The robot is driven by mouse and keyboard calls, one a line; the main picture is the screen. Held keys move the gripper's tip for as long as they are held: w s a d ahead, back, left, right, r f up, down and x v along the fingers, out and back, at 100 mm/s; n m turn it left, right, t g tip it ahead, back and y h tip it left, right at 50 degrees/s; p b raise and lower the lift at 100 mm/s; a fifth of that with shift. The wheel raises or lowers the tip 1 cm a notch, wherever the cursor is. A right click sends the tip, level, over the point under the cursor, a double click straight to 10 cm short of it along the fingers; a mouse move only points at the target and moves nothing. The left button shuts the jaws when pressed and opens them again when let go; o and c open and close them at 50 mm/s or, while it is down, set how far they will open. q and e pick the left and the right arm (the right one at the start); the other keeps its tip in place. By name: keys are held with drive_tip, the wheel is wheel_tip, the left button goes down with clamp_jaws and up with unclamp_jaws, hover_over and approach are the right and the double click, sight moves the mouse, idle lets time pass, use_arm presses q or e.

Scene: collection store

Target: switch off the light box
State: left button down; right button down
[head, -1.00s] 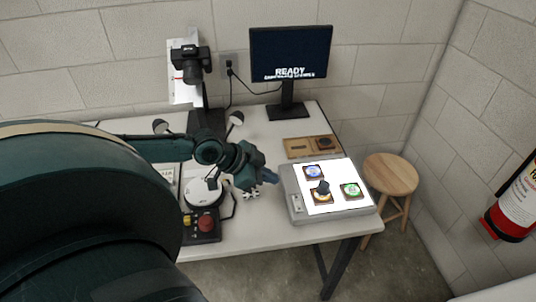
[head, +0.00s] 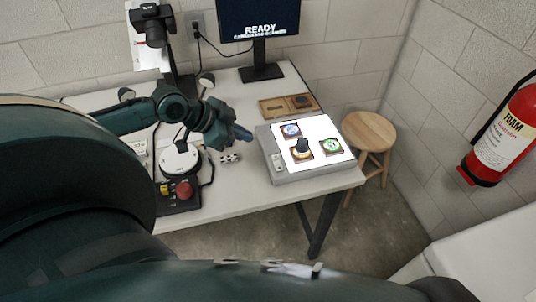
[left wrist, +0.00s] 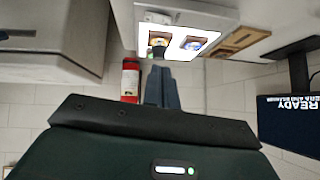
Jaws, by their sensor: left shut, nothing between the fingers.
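The light box (head: 265,143) is a grey case at the right end of the table, its white top glowing. It bears a blue round piece (head: 291,130), a green one (head: 330,146) and a yellow one partly hidden under a dark loupe (head: 302,147). A small switch panel (head: 277,163) is on the case's left border. My left gripper (head: 245,136) is shut and empty, just left of the box and apparently apart from it. In the left wrist view the shut fingers (left wrist: 161,88) point toward the lit box (left wrist: 200,9). My right gripper is not in view.
A wooden tray (head: 273,110) lies behind the box, near a monitor (head: 257,20). A device with a red button (head: 183,190) and a camera stand (head: 178,75) are to the left. A stool (head: 367,132) and fire extinguisher (head: 503,140) are at the right.

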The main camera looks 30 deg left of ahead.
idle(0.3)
use_arm(q)
hover_over(279, 157)
drive_tip(key=s+a, duration=0.1)
drive_tip(key=s, duration=0.2)
wheel_tip(279, 157, down, 7)
drive_tip(key=shift+w+r, duration=0.1)
drive_tip(key=shift+w, duration=0.05)
drive_tip(key=f, duration=0.3)
drive_tip(key=shift+a+f, duration=0.25)
drive_tip(key=shift+w+f, duration=0.1)
drive_tip(key=shift+f, duration=0.25)
